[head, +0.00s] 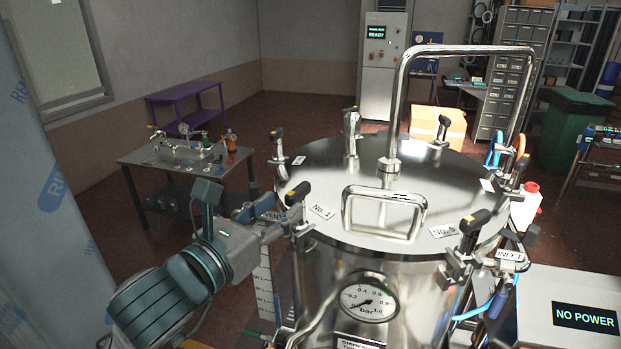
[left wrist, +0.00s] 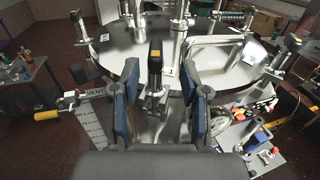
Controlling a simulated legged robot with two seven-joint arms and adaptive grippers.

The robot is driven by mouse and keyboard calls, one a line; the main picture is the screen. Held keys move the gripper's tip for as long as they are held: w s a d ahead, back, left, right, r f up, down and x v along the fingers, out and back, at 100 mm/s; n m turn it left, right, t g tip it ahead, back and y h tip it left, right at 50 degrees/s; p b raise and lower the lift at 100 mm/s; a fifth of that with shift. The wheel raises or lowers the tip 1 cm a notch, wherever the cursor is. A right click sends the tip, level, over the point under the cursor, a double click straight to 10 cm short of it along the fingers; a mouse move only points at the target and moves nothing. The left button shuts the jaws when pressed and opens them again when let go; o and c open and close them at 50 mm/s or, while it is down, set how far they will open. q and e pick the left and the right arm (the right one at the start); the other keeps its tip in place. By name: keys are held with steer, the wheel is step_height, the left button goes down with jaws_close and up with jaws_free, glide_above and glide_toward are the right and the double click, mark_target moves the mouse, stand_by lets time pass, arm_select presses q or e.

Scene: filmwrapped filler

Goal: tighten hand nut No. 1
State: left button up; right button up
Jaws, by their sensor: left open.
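Hand nut No. 1 (head: 294,197) is a clamp with a black-tipped handle at the front left rim of the steel vessel's lid (head: 330,168), next to the label "No. 1" (head: 321,211). In the left wrist view the nut (left wrist: 155,62) stands upright between two blue-padded fingers. My left gripper (head: 277,226) reaches in from the left, just below the handle. In the left wrist view the gripper (left wrist: 163,72) is open, with a gap visible on both sides of the nut. My right gripper is not in view.
More black-tipped clamps, including one by a second label (head: 468,222), ring the lid. A tall bent pipe (head: 396,100) and a loop handle (head: 384,190) rise from it. A pressure gauge (head: 369,298) is on the front. A yellow-handled vent valve (left wrist: 48,115) lies left of the gripper.

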mark_target(307, 181)
arm_select(q)
steer(key=p+x, duration=0.1)
steer(key=x, duration=0.1)
steer(key=p+x, duration=0.1)
steer(key=x, duration=0.2)
steer(key=p+x, duration=0.1)
steer(key=x, duration=0.1)
steer(key=shift+w+a, duration=0.25)
steer(key=shift+w, duration=0.3)
steer(key=shift+w+d, duration=0.2)
steer(key=shift+w, duration=0.1)
steer(key=shift+w+d, duration=0.1)
steer(key=shift+d, duration=0.45)
steer(key=c, duration=0.8)
steer(key=shift+w, duration=0.1)
jaws_close()
